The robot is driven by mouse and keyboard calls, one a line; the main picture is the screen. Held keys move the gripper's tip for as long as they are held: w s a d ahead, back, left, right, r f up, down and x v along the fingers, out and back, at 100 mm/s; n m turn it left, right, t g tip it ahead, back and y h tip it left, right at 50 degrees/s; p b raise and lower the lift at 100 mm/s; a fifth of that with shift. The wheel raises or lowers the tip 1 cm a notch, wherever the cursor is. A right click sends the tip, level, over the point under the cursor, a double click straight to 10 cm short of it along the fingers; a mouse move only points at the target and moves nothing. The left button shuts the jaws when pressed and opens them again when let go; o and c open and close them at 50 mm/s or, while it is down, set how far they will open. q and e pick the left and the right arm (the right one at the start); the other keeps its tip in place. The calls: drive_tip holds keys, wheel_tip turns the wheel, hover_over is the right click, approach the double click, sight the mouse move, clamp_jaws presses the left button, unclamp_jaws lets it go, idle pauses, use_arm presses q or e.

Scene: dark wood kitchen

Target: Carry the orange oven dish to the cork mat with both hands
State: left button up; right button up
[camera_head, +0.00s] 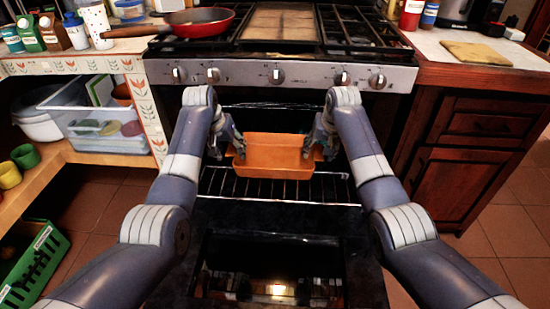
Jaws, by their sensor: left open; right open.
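The orange oven dish (274,158) sits at the oven opening, over the wire rack (280,188). My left gripper (236,148) is at the dish's left end and my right gripper (312,148) is at its right end. Both grippers are open. Their fingers are close to the dish's ends, but small and dark; I cannot tell whether they touch it. The cork mat (476,53) lies bare on the counter at the right, beyond the stove.
The oven door (275,240) is folded down between my arms. A red frying pan (200,20) is on the stove, its handle pointing left. The right counter (440,45) has a coffee machine at the back. A green crate (38,262) stands on the floor at left.

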use_arm(q)
drive_tip(key=shift+x, duration=1.3)
use_arm(e)
drive_tip(key=shift+x, duration=1.3)
use_arm(q)
clamp_jaws()
use_arm(e)
clamp_jaws()
use_arm(q)
drive_tip(key=shift+w+r, duration=0.1)
drive_tip(key=shift+r, duration=0.1)
use_arm(e)
drive_tip(key=shift+r, duration=0.2)
